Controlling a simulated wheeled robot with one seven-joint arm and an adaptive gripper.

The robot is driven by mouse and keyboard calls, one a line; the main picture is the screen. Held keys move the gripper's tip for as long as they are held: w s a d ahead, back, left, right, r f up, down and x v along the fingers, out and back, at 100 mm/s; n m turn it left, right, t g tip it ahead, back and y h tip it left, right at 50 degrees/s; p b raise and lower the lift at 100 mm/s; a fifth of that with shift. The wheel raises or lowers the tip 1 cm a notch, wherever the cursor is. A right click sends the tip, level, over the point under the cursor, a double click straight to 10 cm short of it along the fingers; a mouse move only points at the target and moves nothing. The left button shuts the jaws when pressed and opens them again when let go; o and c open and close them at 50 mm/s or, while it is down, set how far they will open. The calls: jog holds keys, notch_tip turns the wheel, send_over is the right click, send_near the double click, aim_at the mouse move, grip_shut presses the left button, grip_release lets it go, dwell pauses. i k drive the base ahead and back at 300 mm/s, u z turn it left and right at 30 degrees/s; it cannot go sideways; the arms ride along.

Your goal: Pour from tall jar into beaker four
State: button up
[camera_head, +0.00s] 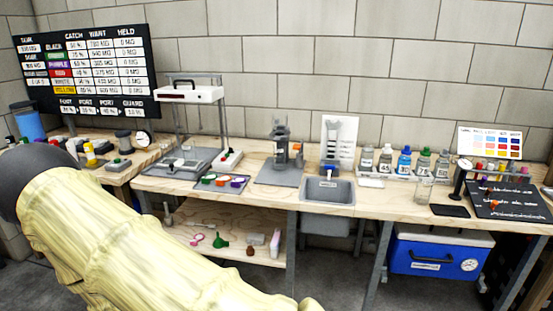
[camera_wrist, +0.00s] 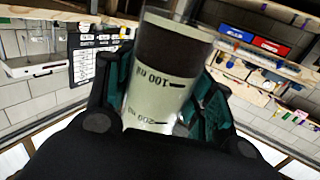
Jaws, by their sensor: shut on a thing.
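My gripper (camera_wrist: 160,95) is shut on a clear graduated jar (camera_wrist: 155,100), with its fingers on both sides. The jar's 100 and 200 marks appear upside down in the wrist view. Dark contents fill the part at the top of the picture, and the part below looks pale. Whether this is the tall jar of the task, I cannot tell for sure. In the head view my gripper is out of sight. A small clear beaker (camera_head: 424,190) stands on the bench, in front of a row of labelled bottles (camera_head: 405,162). I cannot make out which vessel is beaker four.
A small sink (camera_head: 329,191) sits in the middle of the bench. A framed press-like stand (camera_head: 190,95) is to its left. A black peg panel (camera_head: 505,200) and a dark dial gauge (camera_head: 461,175) are at the right. A blue cooler (camera_head: 440,252) stands below.

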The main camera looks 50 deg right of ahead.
aim_at(426, 181)
jog(key=z, duration=0.6)
jog(key=i, duration=0.75)
jog(key=z, duration=1.25)
jog(key=i, duration=0.4)
jog(key=z, duration=0.4)
